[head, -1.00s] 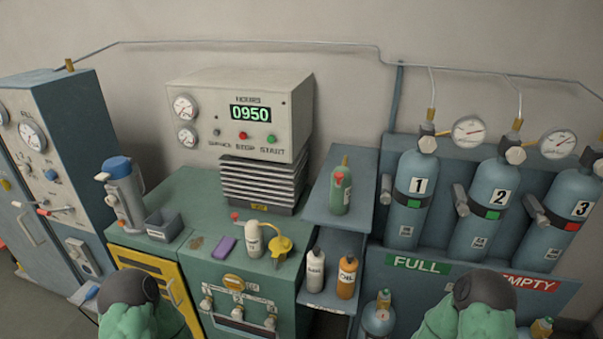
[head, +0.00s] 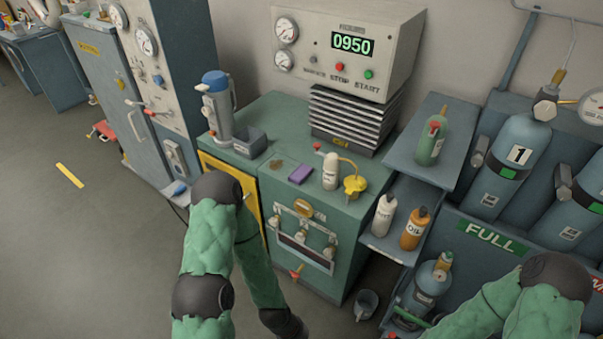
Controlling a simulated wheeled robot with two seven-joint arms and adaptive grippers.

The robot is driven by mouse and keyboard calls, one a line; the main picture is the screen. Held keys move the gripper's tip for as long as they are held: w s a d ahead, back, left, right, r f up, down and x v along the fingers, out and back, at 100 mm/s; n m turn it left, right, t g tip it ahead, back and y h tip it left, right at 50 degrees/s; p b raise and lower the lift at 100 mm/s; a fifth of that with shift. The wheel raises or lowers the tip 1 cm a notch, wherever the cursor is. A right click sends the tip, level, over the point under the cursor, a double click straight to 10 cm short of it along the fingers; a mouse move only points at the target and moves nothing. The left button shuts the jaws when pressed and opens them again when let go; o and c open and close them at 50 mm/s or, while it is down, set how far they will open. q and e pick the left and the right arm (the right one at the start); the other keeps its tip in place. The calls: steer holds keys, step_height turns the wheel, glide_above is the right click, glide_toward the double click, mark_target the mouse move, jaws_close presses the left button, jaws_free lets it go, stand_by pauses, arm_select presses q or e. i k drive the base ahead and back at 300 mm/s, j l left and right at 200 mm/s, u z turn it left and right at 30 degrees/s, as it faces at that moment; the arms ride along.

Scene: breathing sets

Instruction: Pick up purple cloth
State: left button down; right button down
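The purple cloth (head: 300,174) is a small folded block lying on the green cabinet top (head: 268,184). It lies left of a white bottle (head: 331,171) and a yellow oil can (head: 354,187). My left arm comes up from the bottom, its upper joint below and left of the cloth, then bends down; its gripper is out of view. My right arm is at the lower right, and its gripper is also not clearly seen. Nothing touches the cloth.
A grey bin (head: 250,144) and a blue-topped flask (head: 217,105) stand left of the cloth. Bottles, including an orange one (head: 414,229), stand on the right shelf. Open floor (head: 80,240) lies left.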

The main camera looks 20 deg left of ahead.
mark_target(299, 175)
steer(key=z, duration=0.35)
steer(key=j+z, duration=1)
steer(key=j, duration=0.2)
